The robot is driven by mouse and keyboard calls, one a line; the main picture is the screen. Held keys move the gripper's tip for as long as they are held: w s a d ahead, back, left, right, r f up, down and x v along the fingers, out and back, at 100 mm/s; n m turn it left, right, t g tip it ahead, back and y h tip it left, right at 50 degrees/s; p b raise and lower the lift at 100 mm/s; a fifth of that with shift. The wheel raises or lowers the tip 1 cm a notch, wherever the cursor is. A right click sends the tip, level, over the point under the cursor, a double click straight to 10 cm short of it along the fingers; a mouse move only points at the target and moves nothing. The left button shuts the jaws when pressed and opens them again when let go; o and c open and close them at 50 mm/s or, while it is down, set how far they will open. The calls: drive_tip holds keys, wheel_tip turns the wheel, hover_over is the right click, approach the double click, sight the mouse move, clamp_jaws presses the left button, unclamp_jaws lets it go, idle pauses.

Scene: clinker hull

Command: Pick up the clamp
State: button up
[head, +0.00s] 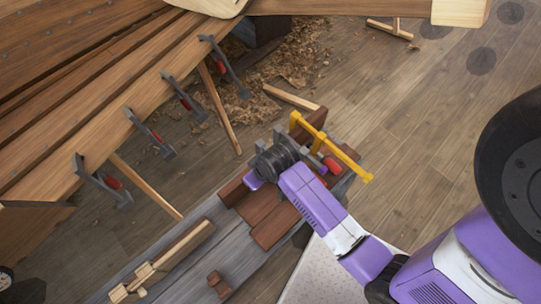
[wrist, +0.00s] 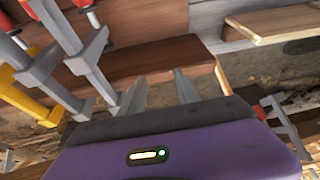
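A yellow bar clamp (head: 335,150) lies at the far right end of the bench in the head view. Beside it is a grey clamp with a red handle (head: 332,165), partly hidden by my arm. In the wrist view, grey clamps with red handles (wrist: 85,65) stand at the left, and the yellow clamp (wrist: 25,98) shows at the left edge. My gripper (wrist: 160,90) is open and empty over a brown board, to the right of these clamps. In the head view my wrist hides most of the fingers.
Several more grey clamps with red handles (head: 150,135) hang along the hull's plank edge (head: 100,125). Brown wood blocks (head: 275,225) and a wooden tool (head: 160,262) lie on the grey bench (head: 205,265). Wood shavings (head: 290,60) litter the floor behind.

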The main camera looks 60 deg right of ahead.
sight(260, 145)
drive_tip(key=d+r+g, duration=0.1)
drive_tip(key=d, duration=0.2)
drive_tip(key=w+d+r+g, duration=0.1)
drive_tip(key=d+r, duration=0.1)
drive_tip(key=d, duration=0.2)
drive_tip(key=d+r+g+p, duration=0.1)
drive_tip(key=d+g, duration=0.1)
drive_tip(key=d, duration=0.2)
drive_tip(key=shift+w+r+y, duration=0.15)
drive_tip(key=shift+w+y, duration=0.05)
drive_tip(key=shift+y, duration=0.1)
drive_tip(key=shift+s+d, duration=0.1)
drive_tip(key=shift+d, duration=0.05)
wheel_tip(260, 145, down, 8)
drive_tip(key=shift+s+d+r, duration=0.1)
drive_tip(key=shift+r, duration=0.15)
clamp_jaws()
idle(0.5)
